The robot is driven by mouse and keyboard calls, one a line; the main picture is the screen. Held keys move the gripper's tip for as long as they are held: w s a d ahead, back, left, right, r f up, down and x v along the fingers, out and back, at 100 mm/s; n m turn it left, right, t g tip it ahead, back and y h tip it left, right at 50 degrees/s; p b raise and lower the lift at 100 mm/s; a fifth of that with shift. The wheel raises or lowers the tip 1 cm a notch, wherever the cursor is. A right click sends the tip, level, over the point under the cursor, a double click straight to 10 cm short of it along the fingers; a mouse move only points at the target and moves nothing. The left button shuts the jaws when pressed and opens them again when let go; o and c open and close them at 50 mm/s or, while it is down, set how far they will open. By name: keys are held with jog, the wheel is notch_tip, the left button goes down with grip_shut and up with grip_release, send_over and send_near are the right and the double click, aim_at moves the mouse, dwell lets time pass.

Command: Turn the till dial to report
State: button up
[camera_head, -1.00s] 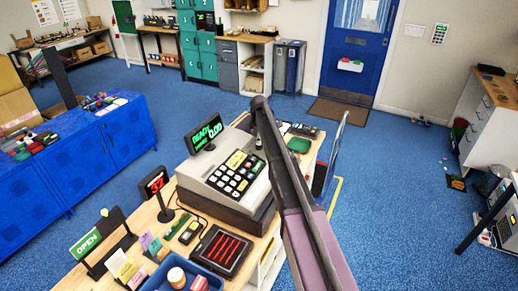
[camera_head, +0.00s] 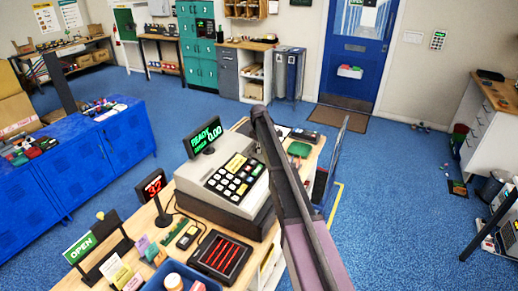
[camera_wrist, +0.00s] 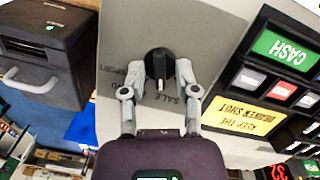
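The till (camera_head: 228,180) is a grey cash register with a green READY 0.00 display (camera_head: 203,136), on the wooden counter in the head view. Its black dial (camera_wrist: 159,62) shows in the wrist view on a pale grey panel, with a white mark pointing down in the picture. The word REPORT is partly visible left of the dial, and SALE is below right. My gripper (camera_wrist: 160,72) is open, with one finger on each side of the dial's knob and a gap to the knob. In the head view my arm hides the dial and gripper.
Till keys with a green CASH key (camera_wrist: 282,50) lie right of my gripper in the wrist view. A black printer-like box (camera_wrist: 45,50) is at left.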

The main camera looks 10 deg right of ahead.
jog(key=shift+s+r, duration=0.1)
grip_shut()
jog(key=shift+m, duration=0.3)
jog(key=m+g, duration=0.1)
jog(key=m, duration=0.5)
jog(key=shift+y, duration=0.3)
jog(key=m+y, duration=0.1)
jog(key=m, duration=0.3)
jog(key=shift+s+g, duration=0.1)
jog(key=shift+g, duration=0.2)
jog(key=m, duration=0.4)
jog(key=shift+d+m+y, duration=0.1)
jog(key=shift+m+y, duration=0.2)
jog(key=shift+y, duration=0.1)
jog(key=shift+b, duration=0.3)
